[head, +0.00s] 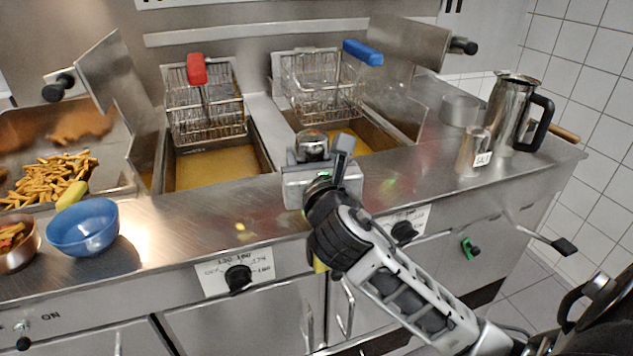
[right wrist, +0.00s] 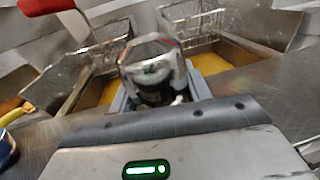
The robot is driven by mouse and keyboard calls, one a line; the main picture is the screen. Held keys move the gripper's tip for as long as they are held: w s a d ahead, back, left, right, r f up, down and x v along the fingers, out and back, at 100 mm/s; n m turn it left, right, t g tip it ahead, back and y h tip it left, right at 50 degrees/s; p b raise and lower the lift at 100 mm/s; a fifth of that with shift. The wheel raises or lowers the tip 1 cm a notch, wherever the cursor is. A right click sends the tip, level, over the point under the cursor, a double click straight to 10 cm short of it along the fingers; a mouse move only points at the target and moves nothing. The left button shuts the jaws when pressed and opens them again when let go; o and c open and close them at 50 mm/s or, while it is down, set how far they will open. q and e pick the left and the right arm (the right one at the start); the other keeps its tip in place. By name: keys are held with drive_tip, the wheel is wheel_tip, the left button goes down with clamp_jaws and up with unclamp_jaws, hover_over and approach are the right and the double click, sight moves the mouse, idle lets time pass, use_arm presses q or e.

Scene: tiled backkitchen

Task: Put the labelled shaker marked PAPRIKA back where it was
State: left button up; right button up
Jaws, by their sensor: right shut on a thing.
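My right gripper (head: 319,159) is shut on a metal shaker (head: 312,146) with a shiny domed top. It holds the shaker over the steel strip in front of the two fryer wells. In the right wrist view the shaker (right wrist: 150,72) stands between the fingers, its lower part hidden by the gripper. No PAPRIKA label is readable on it, and I cannot tell whether its base touches the counter. Another steel shaker (head: 472,155), with a white label that seems to read SALT, stands on the counter at right. My left gripper is not in view.
Fryer baskets with red (head: 197,69) and blue (head: 362,53) handles sit over oil. A steel jug (head: 510,112) and a round tin (head: 460,110) stand at right. A blue bowl (head: 83,230) and fries (head: 50,180) are at left. Counter (head: 425,165) beside the salt shaker is clear.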

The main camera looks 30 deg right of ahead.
drive_tip(key=shift+w+d+f, duration=0.1)
drive_tip(key=shift+d+f, duration=0.15)
drive_tip(key=shift+f, duration=0.05)
drive_tip(key=shift+d+f, duration=0.2)
drive_tip(key=shift+f, duration=0.1)
drive_tip(key=f, duration=0.1)
drive_tip(key=f+b, duration=0.1)
drive_tip(key=shift+d+f, duration=0.25)
drive_tip(key=shift+f, duration=0.1)
drive_tip(key=shift+w+f, duration=0.1)
drive_tip(key=shift+f, duration=0.25)
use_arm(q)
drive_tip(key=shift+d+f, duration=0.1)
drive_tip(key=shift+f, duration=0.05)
